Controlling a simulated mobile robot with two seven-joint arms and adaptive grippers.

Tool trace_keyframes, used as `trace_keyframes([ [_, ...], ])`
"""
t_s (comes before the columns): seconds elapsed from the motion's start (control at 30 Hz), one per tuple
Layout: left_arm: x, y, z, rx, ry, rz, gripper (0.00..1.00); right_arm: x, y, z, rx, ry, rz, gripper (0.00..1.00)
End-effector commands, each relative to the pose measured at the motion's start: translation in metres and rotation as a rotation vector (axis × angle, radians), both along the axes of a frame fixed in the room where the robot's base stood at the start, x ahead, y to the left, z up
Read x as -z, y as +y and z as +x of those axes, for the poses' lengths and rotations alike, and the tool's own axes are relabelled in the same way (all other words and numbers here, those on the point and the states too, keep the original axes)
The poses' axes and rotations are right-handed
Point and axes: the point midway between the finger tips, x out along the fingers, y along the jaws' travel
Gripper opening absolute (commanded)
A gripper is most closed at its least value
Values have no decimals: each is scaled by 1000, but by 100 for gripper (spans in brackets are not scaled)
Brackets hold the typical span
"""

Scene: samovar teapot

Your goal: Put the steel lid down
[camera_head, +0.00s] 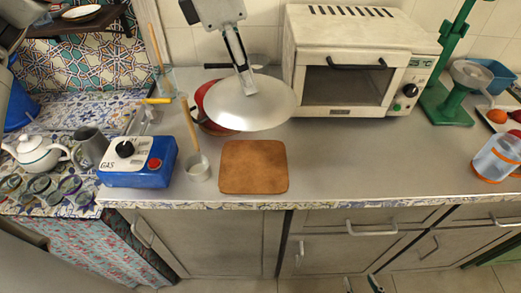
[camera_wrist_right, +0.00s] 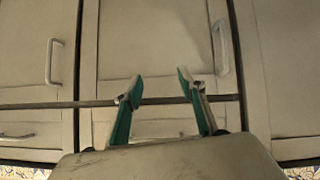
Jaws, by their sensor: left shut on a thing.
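The steel lid (camera_head: 240,108) is a wide shiny disc in the head view. My left gripper (camera_head: 246,88) comes down from the top and is shut on the lid's middle. The lid appears held above the counter, tilted a little. It hides most of a red pan (camera_head: 203,98) behind it. A brown wooden board (camera_head: 253,167) lies bare on the counter, just in front of the lid. My right gripper (camera_head: 362,284) is low at the bottom edge, before the cabinets. Its green-padded fingers are apart and empty in the right wrist view (camera_wrist_right: 160,85).
A toaster oven (camera_head: 345,60) stands right of the lid. A green stand (camera_head: 445,100) is farther right. The counter (camera_head: 370,160) right of the board is clear.

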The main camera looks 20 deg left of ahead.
Motion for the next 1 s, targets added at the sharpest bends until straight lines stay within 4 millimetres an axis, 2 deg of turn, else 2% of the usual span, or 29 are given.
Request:
trace_keyframes([
  [0.17, 3, -2, -2, -63, 2, 0, 0, 0, 1, 2, -2, -6, 2, 40],
  [0.27, 22, -1, -3, -65, 4, 2, 0, 2, 1, 1, -3, -6, 0, 40],
  [0.7, 127, -1, -3, -66, 6, 0, 0, 16, -7, -2, -1, 5, -20, 40],
  [0.83, 145, -1, -3, -64, 3, 0, 0, 16, -7, 0, 0, 2, -22, 40],
  [1.0, 154, -1, -2, -65, 0, 0, 0, 12, -7, 6, 0, -8, -22, 40],
])
